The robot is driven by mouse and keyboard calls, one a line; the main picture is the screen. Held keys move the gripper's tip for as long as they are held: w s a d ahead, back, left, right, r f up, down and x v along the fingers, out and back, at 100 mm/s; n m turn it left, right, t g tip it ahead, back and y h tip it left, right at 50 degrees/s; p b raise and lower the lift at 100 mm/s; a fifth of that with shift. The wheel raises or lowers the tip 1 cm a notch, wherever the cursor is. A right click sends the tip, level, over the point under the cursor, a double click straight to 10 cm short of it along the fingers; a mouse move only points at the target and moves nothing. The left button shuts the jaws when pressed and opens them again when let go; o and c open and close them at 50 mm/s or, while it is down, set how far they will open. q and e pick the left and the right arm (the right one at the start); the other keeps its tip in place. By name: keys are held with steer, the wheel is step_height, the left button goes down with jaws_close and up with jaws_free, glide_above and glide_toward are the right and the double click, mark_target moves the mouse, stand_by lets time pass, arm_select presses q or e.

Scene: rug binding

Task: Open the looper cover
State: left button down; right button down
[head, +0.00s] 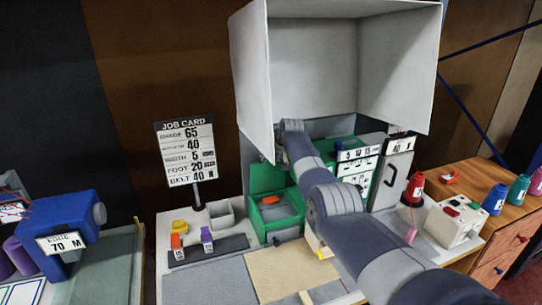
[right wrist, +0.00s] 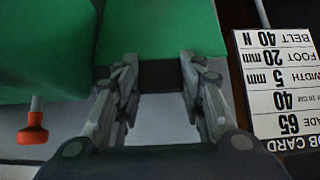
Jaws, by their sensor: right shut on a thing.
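The green sewing machine (head: 336,150) stands on the bench, partly hidden behind my right arm. At its lower left is an open green box-shaped part (head: 256,222) with grey and orange parts inside. A green panel, which looks like the looper cover (head: 264,178), stands raised at the back of this opening. In the right wrist view, my right gripper (right wrist: 160,72) has its fingertips at the edge of a green panel (right wrist: 160,30), with a dark strip between them. It is shut on this panel's edge. My left gripper is not in view.
A large white hood (head: 310,60) hangs over the machine. A job card on a stand (head: 186,150) is at the left. An orange knob (right wrist: 33,130) is near the gripper.

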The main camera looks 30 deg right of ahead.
steer(key=shift+w+r, duration=0.1)
steer(key=shift+r, duration=0.15)
steer(key=c, duration=1)
jaws_free()
steer(key=shift+f, duration=0.1)
steer(key=v, duration=1.2)
steer(key=shift+f, duration=0.15)
